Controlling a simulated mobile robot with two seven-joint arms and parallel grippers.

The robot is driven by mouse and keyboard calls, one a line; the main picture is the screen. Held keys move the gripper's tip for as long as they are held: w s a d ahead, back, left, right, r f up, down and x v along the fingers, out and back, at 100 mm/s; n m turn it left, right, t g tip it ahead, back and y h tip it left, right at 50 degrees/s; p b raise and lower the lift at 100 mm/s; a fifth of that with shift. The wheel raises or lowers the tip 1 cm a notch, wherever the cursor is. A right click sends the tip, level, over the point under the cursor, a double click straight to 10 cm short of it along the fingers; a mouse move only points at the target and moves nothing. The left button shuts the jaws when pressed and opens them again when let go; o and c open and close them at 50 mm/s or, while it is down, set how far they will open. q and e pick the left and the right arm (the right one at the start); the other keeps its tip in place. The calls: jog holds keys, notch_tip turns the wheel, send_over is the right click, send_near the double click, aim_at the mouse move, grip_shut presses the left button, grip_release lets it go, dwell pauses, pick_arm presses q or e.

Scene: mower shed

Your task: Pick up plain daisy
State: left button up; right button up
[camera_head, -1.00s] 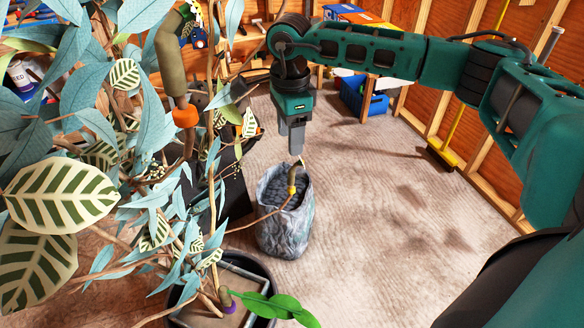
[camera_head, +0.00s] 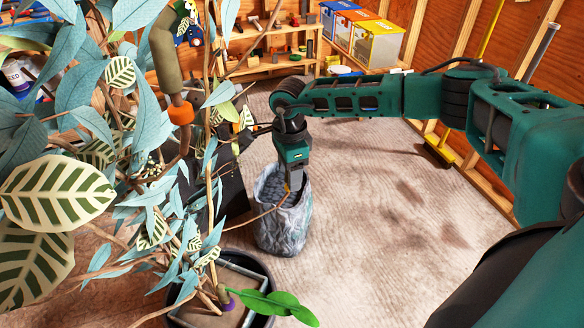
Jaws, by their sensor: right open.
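No flower that I can clearly name as the plain daisy shows. My right gripper (camera_head: 292,187) points down with its fingertips at the mouth of a grey, stone-patterned container (camera_head: 283,235) on the floor. It is open. A small yellowish piece (camera_head: 287,188) shows beside the fingers, near the end of a thin brown stem that comes from the left. I cannot tell whether the fingers touch it. The fingers partly hide the container's inside. My left gripper is not in view.
A large leafy plant (camera_head: 60,195) fills the left side, with a dark round pot (camera_head: 262,268) at the bottom. Shelves (camera_head: 262,65) and lidded bins (camera_head: 372,45) stand at the back. A yellow broom (camera_head: 445,150) leans right. Open floor lies right of the container.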

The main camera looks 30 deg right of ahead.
jog(key=shift+c, duration=0.3)
jog(key=c, duration=1)
jog(key=shift+o, duration=0.2)
jog(key=shift+r, duration=0.15)
